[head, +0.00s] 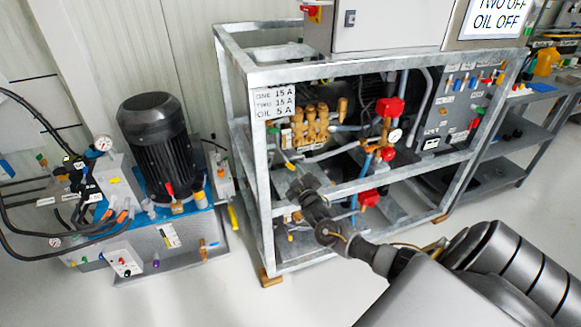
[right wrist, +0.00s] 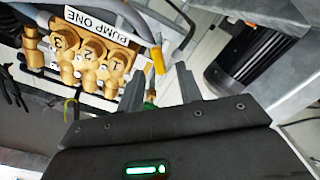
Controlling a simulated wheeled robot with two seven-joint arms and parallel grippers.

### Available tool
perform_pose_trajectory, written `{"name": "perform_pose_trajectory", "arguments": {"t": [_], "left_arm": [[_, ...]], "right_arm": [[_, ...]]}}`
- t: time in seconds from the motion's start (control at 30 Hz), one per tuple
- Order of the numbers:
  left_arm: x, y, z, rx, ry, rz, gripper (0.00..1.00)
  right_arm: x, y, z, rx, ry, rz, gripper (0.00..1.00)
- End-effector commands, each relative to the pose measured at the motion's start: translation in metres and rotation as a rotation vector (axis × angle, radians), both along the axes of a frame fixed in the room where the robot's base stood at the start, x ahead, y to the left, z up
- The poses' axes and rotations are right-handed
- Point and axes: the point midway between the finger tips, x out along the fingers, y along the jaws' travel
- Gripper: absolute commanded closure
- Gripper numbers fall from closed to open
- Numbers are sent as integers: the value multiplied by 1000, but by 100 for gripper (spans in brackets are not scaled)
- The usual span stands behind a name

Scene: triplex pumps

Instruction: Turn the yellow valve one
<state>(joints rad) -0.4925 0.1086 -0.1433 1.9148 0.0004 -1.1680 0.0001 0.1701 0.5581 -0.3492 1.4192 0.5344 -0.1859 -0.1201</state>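A small yellow valve handle (right wrist: 157,60) shows in the right wrist view, just beyond my fingertips and roughly between their lines. It sits beside brass pump fittings (right wrist: 95,62) with a "PUMP ONE" label (right wrist: 97,26). In the head view, a small yellow handle (head: 289,165) shows at the left of the frame, just above my right gripper (head: 302,184). My right gripper also shows in the right wrist view (right wrist: 161,78), with its two fingers apart and nothing held between them. I cannot tell whether a finger touches the handle. My left gripper is not in view.
A grey metal frame (head: 262,190) surrounds the pumps, with bars close around my right gripper. Red-handled valves (head: 389,108) and a gauge (head: 395,136) are to the right. A black motor unit (head: 155,130) stands at the left. The floor between is clear.

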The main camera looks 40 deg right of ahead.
Motion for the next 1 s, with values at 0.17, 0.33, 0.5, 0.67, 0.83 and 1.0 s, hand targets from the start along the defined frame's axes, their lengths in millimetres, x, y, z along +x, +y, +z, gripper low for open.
{"name": "perform_pose_trajectory", "arguments": {"t": [0.17,0.33,0.5,0.67,0.83,1.0], "left_arm": [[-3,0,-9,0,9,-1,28],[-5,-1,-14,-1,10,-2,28],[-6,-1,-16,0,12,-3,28],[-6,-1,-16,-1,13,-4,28],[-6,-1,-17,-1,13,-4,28],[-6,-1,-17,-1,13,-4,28]], "right_arm": [[-32,11,0,2,2,0,65],[-49,17,0,1,0,0,65],[-53,19,0,0,-1,-1,65],[-53,19,0,0,-1,-1,65],[-53,18,0,0,0,0,65],[-53,18,0,0,0,0,65]]}}
